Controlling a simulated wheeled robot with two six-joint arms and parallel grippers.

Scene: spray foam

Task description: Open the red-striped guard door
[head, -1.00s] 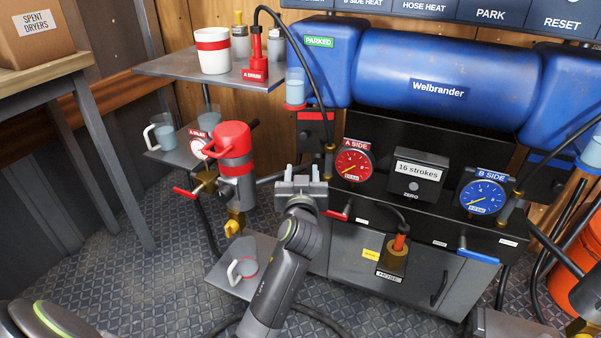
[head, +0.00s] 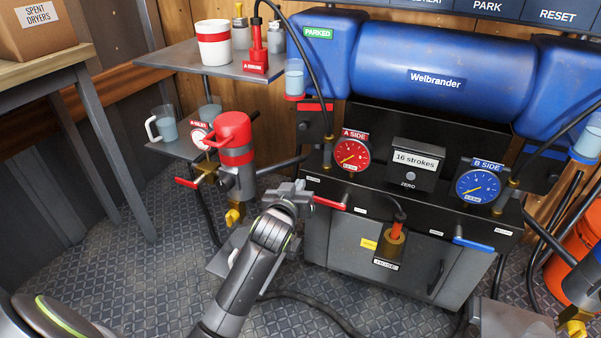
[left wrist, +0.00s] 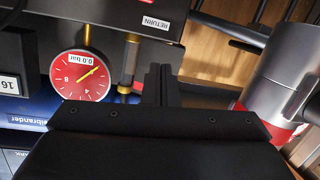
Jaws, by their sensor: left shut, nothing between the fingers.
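The guard door appears to be the small dark panel with a red stripe (head: 315,107), left of the A SIDE gauge and below the blue drum's left end. It looks closed, hanging flat. My left gripper (head: 298,187) is in front of the machine, below this panel and apart from it. In the left wrist view its fingers (left wrist: 161,84) are together and empty, pointing towards the machine beside the red gauge. I cannot make out the door in the left wrist view. My right gripper is in neither view.
The red-topped pump (head: 236,150) stands close on the left of my gripper. A red valve handle (head: 329,203) is just to its right. The A SIDE gauge (head: 351,155) is above right. A shelf (head: 215,68) with cups juts out at upper left. The floor in front is mostly clear.

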